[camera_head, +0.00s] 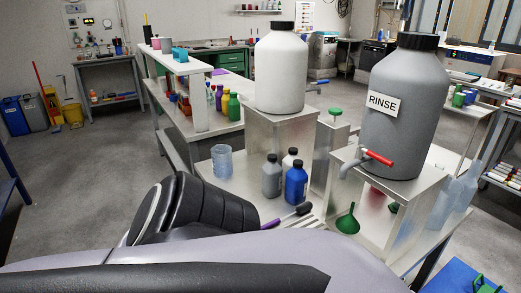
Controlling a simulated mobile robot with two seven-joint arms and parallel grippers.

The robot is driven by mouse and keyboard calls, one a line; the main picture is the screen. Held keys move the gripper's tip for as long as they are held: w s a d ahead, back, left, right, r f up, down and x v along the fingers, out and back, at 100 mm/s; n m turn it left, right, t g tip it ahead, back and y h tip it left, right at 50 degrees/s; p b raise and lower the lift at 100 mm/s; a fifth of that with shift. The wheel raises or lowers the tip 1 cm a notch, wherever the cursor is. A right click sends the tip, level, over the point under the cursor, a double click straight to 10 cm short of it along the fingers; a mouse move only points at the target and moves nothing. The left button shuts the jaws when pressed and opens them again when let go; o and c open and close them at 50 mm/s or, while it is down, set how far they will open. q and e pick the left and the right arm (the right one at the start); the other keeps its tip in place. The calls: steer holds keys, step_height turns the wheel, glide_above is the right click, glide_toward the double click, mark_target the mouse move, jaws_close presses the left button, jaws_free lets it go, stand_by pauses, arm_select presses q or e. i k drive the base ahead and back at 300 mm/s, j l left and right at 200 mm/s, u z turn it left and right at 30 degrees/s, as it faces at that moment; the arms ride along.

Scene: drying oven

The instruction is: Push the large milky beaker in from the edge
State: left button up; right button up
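A translucent, pale bluish beaker (221,161) stands upright near the left edge of the metal bench top (240,197), in the middle of the head view. It looks like the milky beaker; no second beaker is clear beside it for comparing size. Its whole near side shows, and nothing touches it. Large grey and black links of my own arm fill the lower part of the view, in front of the bench's near edge. Neither gripper's fingers can be seen.
Right of the beaker stand a grey bottle (271,176), a blue bottle (296,183) and a white-bodied bottle (291,158). A white jug (281,72) and a grey RINSE jug (401,110) sit on metal stands behind and right. A green funnel (348,220) stands farther right.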

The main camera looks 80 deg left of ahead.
mark_target(222, 162)
steer(key=k+z, duration=0.1)
steer(key=u, duration=0.45)
steer(key=j+u, duration=0.1)
steer(key=u, duration=0.85)
steer(key=j+u, duration=0.15)
steer(key=u, duration=0.75)
steer(key=j+u, duration=0.15)
steer(key=u, duration=0.3)
steer(key=z, duration=0.4)
steer(key=i+j+z, duration=0.15)
steer(key=j+z, duration=0.2)
steer(key=i+j+z, duration=0.15)
steer(key=j+z, duration=0.15)
steer(key=i+j+z, duration=0.1)
steer(key=j, duration=0.4)
steer(key=i+j+z, duration=0.1)
steer(key=j, duration=0.4)
steer(key=i+j, duration=0.15)
steer(key=j, duration=0.4)
steer(key=l+z, duration=0.05)
